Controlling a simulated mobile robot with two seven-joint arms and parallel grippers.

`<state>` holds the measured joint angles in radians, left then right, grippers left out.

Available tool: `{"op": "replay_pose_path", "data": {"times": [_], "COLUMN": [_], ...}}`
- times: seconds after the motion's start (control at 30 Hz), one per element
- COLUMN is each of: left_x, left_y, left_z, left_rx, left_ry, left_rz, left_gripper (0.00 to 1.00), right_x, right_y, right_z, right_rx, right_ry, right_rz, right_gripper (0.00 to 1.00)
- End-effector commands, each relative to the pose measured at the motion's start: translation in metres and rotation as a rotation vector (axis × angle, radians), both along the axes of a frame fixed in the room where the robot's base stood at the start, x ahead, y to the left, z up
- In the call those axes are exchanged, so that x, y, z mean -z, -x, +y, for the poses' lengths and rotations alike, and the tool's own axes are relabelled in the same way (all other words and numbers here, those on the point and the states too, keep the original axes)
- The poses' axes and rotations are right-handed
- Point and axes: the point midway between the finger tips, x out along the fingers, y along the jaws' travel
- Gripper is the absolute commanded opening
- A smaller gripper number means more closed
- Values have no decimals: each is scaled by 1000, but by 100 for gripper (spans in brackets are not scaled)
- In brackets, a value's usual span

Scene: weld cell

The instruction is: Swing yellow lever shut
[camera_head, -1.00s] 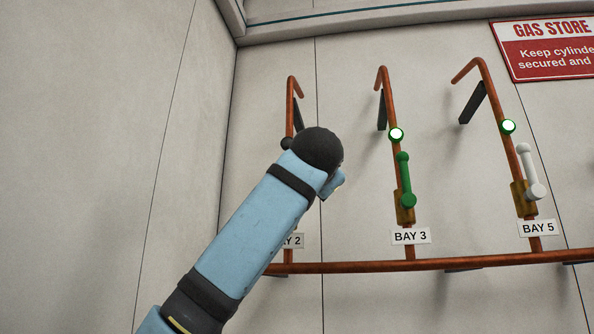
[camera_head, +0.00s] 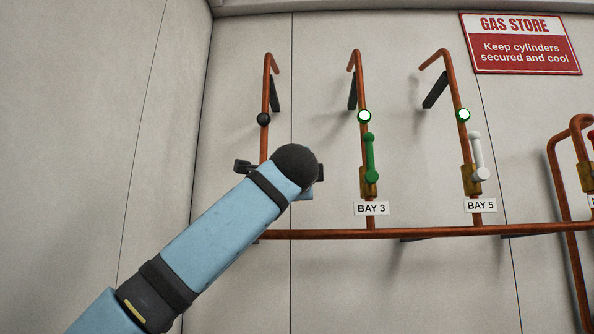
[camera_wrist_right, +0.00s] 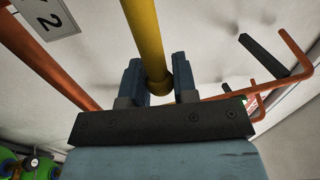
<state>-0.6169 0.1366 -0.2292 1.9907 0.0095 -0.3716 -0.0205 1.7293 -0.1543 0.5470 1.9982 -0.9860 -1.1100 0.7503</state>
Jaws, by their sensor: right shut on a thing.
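The yellow lever (camera_wrist_right: 144,30) fills the top middle of the right wrist view, and its rounded end sits between my right gripper's fingers. My right gripper (camera_wrist_right: 157,72) is shut on it. In the head view my right arm comes up from the lower left, and its wrist stands in front of the leftmost upright pipe (camera_head: 267,85). The yellow lever, its valve and the fingertips are hidden there behind my wrist. The lamp (camera_head: 264,119) on that pipe is dark. A "2" label (camera_wrist_right: 47,18) shows in the right wrist view. My left gripper is not in view.
Bay 3 has a green lever (camera_head: 370,158) and a lit lamp (camera_head: 364,116). Bay 5 has a white lever (camera_head: 478,156) and a lit lamp (camera_head: 463,115). A horizontal copper pipe (camera_head: 420,232) runs below. A red gas store sign (camera_head: 521,44) hangs upper right.

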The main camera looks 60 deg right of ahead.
Motion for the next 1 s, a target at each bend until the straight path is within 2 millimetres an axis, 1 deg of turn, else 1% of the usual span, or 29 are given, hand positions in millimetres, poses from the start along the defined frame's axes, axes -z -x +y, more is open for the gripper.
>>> {"op": "replay_pose_path", "data": {"times": [0.23, 0.67, 0.7, 0.73, 0.77, 1.0], "left_x": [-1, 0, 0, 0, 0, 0], "left_y": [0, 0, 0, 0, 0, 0], "left_z": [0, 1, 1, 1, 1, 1], "left_rx": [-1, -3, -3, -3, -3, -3], "left_ry": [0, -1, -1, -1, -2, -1], "left_rz": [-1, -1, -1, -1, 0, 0], "left_gripper": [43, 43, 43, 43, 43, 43], "right_x": [4, 6, 6, 6, 6, 5], "right_y": [0, 0, 0, 0, 0, 0], "right_z": [0, 0, 0, 0, 0, 0], "right_rx": [-1, 1, 1, 1, 1, 0], "right_ry": [-21, -25, -25, -25, -25, -24], "right_rz": [-50, -55, -55, -55, -55, -55], "right_gripper": [0, 0, 33, 40, 42, 42]}}
